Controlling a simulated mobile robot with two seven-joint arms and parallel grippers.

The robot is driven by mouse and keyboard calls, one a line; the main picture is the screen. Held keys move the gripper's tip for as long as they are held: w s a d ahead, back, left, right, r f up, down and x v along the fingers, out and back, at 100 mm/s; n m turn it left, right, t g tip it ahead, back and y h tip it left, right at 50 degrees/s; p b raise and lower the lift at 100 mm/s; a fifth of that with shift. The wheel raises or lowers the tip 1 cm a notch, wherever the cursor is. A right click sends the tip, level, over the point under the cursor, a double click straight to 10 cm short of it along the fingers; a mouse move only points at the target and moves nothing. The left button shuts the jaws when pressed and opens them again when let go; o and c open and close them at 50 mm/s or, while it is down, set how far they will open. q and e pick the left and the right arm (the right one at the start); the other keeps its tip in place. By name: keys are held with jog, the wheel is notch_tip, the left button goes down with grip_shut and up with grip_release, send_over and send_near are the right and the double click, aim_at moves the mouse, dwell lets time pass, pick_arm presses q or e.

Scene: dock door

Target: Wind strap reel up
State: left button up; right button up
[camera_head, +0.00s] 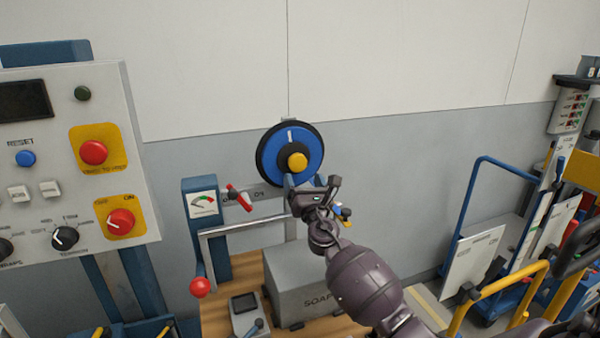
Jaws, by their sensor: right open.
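The strap reel (271,149) looks like a blue disc with a black rim, upright against the grey wall. A white mark shows near its top, and a yellow knob (297,160) stands out a little right of and below its middle. My right gripper (311,181) is open, just below the yellow knob, at the reel's lower edge in the picture. Nothing shows between its fingers. Whether it touches the reel I cannot tell. The gripper covers a small part of the reel's lower rim. My left gripper is out of view.
A control panel (85,210) with knobs and buttons stands at left. A blue gauge post (203,230) with a red-handled lever (239,198) is left of my gripper. A grey box (300,280) sits below on a wooden surface. Trolleys (475,260) stand at right.

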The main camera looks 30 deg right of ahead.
jog(key=v, duration=0.6)
jog(key=shift+b, duration=0.3)
